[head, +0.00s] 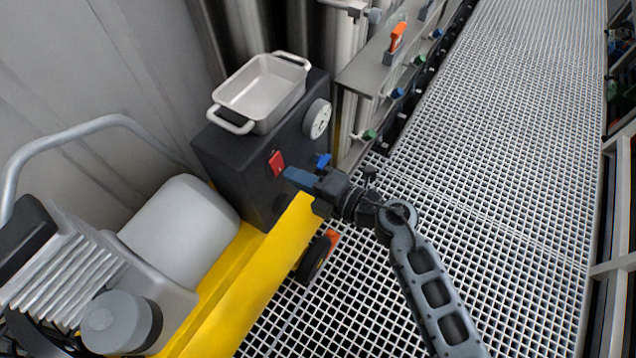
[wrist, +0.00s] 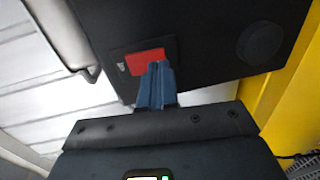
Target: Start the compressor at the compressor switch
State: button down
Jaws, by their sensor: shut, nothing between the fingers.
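The compressor switch (head: 276,163) is a red rocker on the side of a black box (head: 235,160), part of the compressor unit. My gripper (head: 290,174) has blue fingers, shut and empty, with the tips pointing at the switch from the right. In the wrist view the red switch (wrist: 147,61) sits on a dark plate, and the fingertips (wrist: 158,66) overlap its lower right edge. I cannot tell whether the tips touch it. The switch's tilt is not clear.
A white tray (head: 262,95) with handles stands on the black box, beside a round gauge (head: 317,119). A yellow base (head: 240,290) carries a grey tank (head: 180,230) and a finned motor (head: 60,270). Valves with coloured handles line the pipes behind. Grating floor (head: 500,150) on the right is clear.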

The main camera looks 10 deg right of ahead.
jog(key=shift+w+a+f, duration=0.1)
jog(key=shift+w+a, duration=0.35)
jog(key=shift+a, duration=0.05)
jog(key=shift+w+a+b, duration=0.1)
jog(key=shift+a+b, duration=0.05)
jog(key=shift+b, duration=0.55)
jog(key=shift+f, duration=0.1)
